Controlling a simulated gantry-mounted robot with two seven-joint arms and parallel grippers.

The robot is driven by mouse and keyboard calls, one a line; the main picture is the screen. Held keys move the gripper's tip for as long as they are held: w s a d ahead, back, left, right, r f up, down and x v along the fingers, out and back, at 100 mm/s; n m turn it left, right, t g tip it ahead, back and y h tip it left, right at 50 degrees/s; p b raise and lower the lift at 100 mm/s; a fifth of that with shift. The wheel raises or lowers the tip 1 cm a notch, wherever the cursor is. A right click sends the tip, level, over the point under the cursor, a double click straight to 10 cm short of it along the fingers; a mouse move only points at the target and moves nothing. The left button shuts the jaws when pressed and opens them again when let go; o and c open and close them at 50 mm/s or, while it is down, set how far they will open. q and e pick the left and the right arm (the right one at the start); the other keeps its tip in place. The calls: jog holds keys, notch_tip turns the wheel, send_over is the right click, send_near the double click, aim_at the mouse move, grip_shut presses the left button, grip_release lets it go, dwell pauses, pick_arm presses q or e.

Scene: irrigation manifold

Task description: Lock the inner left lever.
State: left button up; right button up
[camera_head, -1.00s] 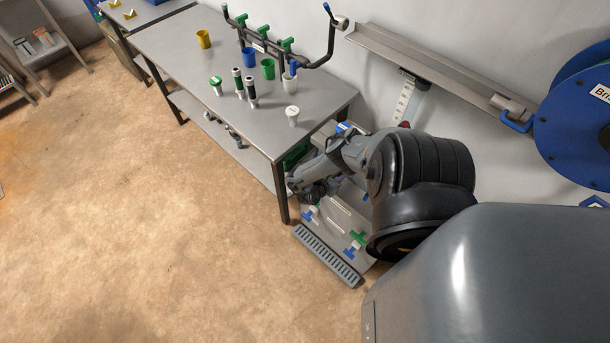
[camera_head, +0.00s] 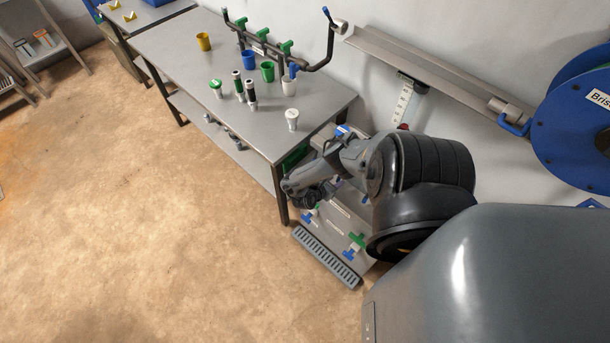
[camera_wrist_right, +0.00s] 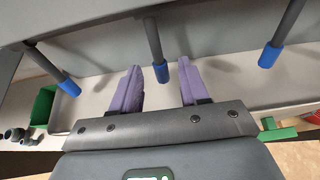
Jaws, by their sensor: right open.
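In the right wrist view three dark levers with blue tips reach down from a grey edge: a left lever (camera_wrist_right: 69,86), a middle lever (camera_wrist_right: 161,72) and a right lever (camera_wrist_right: 268,56). My right gripper (camera_wrist_right: 158,75) is open, its two purple fingers on either side of the middle lever's blue tip. I cannot tell whether they touch it, or which lever is the inner left one. In the head view my right gripper (camera_head: 318,194) is low beside the table's near end, its fingers mostly hidden. My left gripper is out of view.
A panel with green and blue T-handles (camera_head: 355,246) and a floor grate (camera_head: 327,257) lie below the right arm. The metal table (camera_head: 180,55) carries cups, bottles and a pipe rack with green valves (camera_head: 261,34). A green bin (camera_wrist_right: 43,106) shows in the wrist view.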

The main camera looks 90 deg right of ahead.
jog(key=p+v, duration=0.3)
jog(key=v, duration=0.5)
jog(key=shift+w, duration=0.2)
jog(key=shift+a+r, duration=0.1)
jog(key=shift+a, duration=0.05)
